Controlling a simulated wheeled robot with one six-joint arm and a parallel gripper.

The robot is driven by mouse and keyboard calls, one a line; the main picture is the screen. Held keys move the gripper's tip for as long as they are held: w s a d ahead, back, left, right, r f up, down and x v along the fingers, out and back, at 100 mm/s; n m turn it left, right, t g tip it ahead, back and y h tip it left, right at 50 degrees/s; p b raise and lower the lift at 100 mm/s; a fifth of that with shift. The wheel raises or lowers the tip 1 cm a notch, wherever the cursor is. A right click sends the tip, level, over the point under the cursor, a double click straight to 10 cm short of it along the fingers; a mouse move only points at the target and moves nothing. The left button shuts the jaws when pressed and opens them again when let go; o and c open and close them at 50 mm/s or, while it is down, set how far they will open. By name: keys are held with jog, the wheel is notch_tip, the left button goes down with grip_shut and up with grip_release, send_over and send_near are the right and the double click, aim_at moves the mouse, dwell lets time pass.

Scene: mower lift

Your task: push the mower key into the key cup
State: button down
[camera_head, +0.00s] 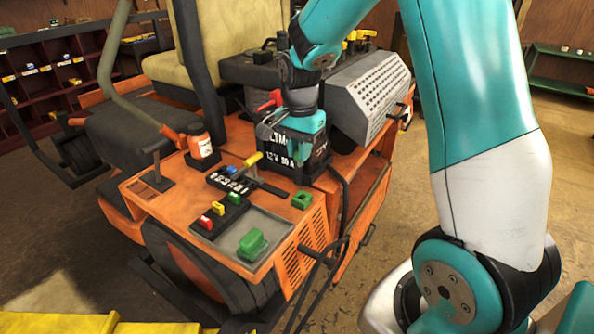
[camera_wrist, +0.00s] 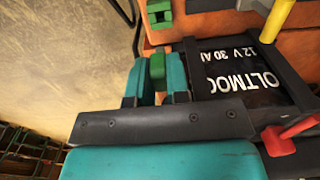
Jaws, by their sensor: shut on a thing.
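My gripper (camera_head: 300,152) points down in front of the black battery box (camera_head: 285,150) on the orange mower. In the wrist view its teal fingers (camera_wrist: 157,78) are shut on a green piece (camera_wrist: 157,66), which looks like the mower key. Most of that piece is hidden between the fingers. A green slotted block (camera_head: 302,200), possibly the key cup, sits on the orange deck, below the gripper in the head view. It also shows at the top of the wrist view (camera_wrist: 159,13), apart from the held piece.
A grey tray (camera_head: 283,233) on the deck holds a larger green block (camera_head: 252,243). Beside it is a black strip with red, yellow and green pieces (camera_head: 218,208).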

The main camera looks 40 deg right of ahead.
jog(key=shift+d+f+b, duration=0.15)
jog(key=shift+f+b, duration=0.6)
jog(key=shift+f, duration=0.2)
jog(key=shift+d+f+b, duration=0.2)
jog(key=shift+f+b, duration=0.6)
jog(key=shift+f, duration=0.15)
jog(key=shift+d+f+b, duration=0.15)
jog(key=shift+f+b, duration=0.6)
jog(key=shift+f, duration=0.2)
jog(key=shift+f+b, duration=1.65)
jog(key=shift+f, duration=0.2)
jog(key=shift+a, duration=0.2)
jog(key=shift+f+b, duration=0.65)
jog(key=shift+f, duration=0.6)
jog(key=c, duration=1)
grip_release()
